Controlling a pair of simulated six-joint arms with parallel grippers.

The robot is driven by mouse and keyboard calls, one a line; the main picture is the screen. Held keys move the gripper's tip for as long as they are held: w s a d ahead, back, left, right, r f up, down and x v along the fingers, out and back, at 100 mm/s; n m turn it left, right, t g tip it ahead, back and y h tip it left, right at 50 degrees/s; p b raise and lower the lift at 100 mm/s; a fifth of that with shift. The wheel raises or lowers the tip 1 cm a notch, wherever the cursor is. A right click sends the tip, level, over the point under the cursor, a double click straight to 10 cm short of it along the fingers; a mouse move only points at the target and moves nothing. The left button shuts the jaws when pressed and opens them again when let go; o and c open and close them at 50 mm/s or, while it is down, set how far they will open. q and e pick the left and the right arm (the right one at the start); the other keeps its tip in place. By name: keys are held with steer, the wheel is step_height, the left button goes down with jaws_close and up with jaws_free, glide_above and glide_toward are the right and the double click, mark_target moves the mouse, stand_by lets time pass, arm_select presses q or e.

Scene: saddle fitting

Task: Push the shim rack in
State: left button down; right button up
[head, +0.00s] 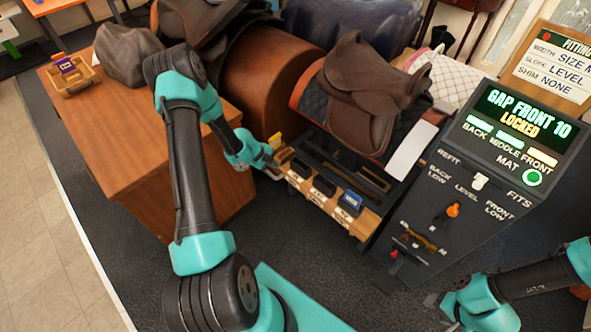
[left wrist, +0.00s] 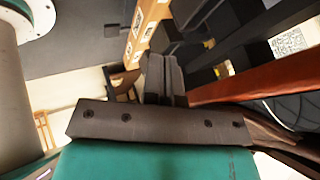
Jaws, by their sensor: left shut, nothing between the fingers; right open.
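The shim rack (head: 312,193) is a low drawer-like tray with a pale wooden front carrying white labels. It sticks out below the saddle, with black shims and a blue shim (head: 351,201) in its slots. My left gripper (head: 272,172) is shut and empty at the rack's left end; whether it touches is unclear. In the left wrist view the closed fingers (left wrist: 163,75) are beside the labelled wooden front (left wrist: 147,30). My right gripper (head: 448,308) is open and empty at the lower right, well away from the rack; its fingertips are hard to make out.
A brown saddle (head: 365,90) sits above the rack. The dark console (head: 455,195) with knobs stands right of it, its screen reading "GAP FRONT 10 LOCKED". A wooden desk (head: 120,125) with a small tray (head: 72,75) stands left. The floor in front is clear.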

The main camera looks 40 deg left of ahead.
arm_select(q)
steer(key=shift+f, duration=0.1)
glide_toward(302, 173)
steer(key=shift+x, duration=2.85)
steer(key=shift+s+a, duration=0.1)
steer(key=shift+a, duration=0.05)
